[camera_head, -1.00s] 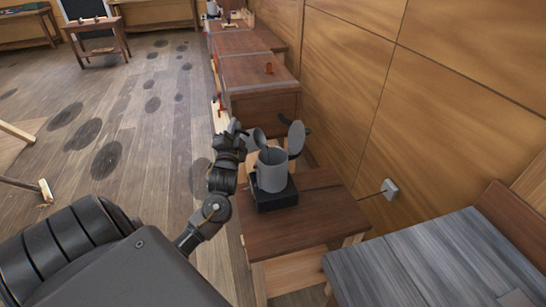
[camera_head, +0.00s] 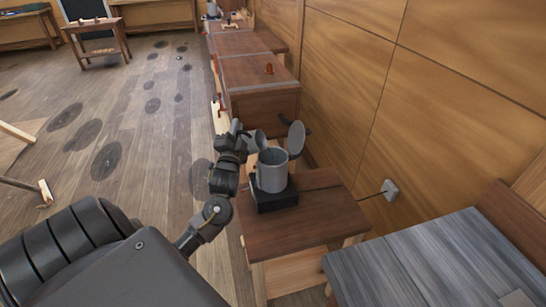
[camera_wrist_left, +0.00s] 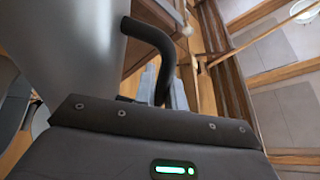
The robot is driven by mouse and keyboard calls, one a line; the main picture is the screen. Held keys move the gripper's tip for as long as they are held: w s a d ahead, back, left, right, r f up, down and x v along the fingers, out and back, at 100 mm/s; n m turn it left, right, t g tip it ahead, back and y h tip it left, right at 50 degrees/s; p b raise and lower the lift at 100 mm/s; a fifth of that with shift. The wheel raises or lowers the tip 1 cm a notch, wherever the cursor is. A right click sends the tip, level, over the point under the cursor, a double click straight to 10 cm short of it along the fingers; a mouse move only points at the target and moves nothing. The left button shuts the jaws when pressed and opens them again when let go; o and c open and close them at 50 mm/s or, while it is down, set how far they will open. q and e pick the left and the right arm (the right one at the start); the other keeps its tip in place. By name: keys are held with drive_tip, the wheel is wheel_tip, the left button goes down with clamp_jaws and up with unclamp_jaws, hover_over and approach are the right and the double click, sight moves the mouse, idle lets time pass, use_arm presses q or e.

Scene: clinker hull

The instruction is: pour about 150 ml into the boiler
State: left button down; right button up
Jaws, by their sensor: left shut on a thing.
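The boiler (camera_head: 271,173) is a grey cylinder standing upright on a black base (camera_head: 277,199) on a small wooden table. Its round grey lid (camera_head: 296,138) stands open at its right rim. My left gripper (camera_head: 245,138) is at the boiler's upper left, shut on a small grey jug (camera_head: 260,139). The jug looks tilted over the boiler's rim. In the left wrist view the grey jug (camera_wrist_left: 75,45) fills the upper left, and its black curved handle (camera_wrist_left: 153,38) runs down into my gripper (camera_wrist_left: 155,100). The contents and any stream are not visible. My right gripper is not in view.
The small table (camera_head: 320,215) has bare room in front of and right of the boiler. A wooden wall (camera_head: 350,90) stands close on the right, with a socket (camera_head: 390,190). Wooden cabinets (camera_head: 260,75) stand behind. A grey-topped bench (camera_head: 430,260) is at front right.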

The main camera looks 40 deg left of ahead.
use_arm(q)
drive_tip(key=shift+w+d+r+m+t, duration=0.25)
drive_tip(key=shift+d+r+m, duration=0.35)
drive_tip(key=shift+m, duration=0.4)
idle(0.9)
drive_tip(key=shift+d+r+h, duration=0.1)
drive_tip(key=shift+d+h, duration=0.1)
drive_tip(key=shift+h, duration=0.1)
drive_tip(key=shift+s+a+f+n, duration=0.2)
drive_tip(key=shift+a+f+n, duration=0.2)
drive_tip(key=shift+a+f, duration=0.1)
drive_tip(key=n, duration=0.1)
drive_tip(key=a+n+g+y+p, duration=0.1)
drive_tip(key=shift+s+a+r+n, duration=0.1)
drive_tip(key=shift+s+n, duration=0.15)
drive_tip(key=shift+n, duration=0.05)
drive_tip(key=shift+s+a+n+g+p, duration=0.1)
drive_tip(key=shift+a+n+g+p, duration=0.15)
drive_tip(key=shift+a+n+p, duration=0.25)
drive_tip(key=shift+d+f+b, duration=0.2)
drive_tip(key=shift+f+b, duration=0.1)
drive_tip(key=shift+s+a+f+n+g+y, duration=0.15)
drive_tip(key=shift+a+f+n+y, duration=0.1)
drive_tip(key=shift+f+n, duration=0.25)
drive_tip(key=shift+a+f+n+g+y, duration=0.2)
drive_tip(key=shift+f+n, duration=0.1)
drive_tip(key=shift+n, duration=0.4)
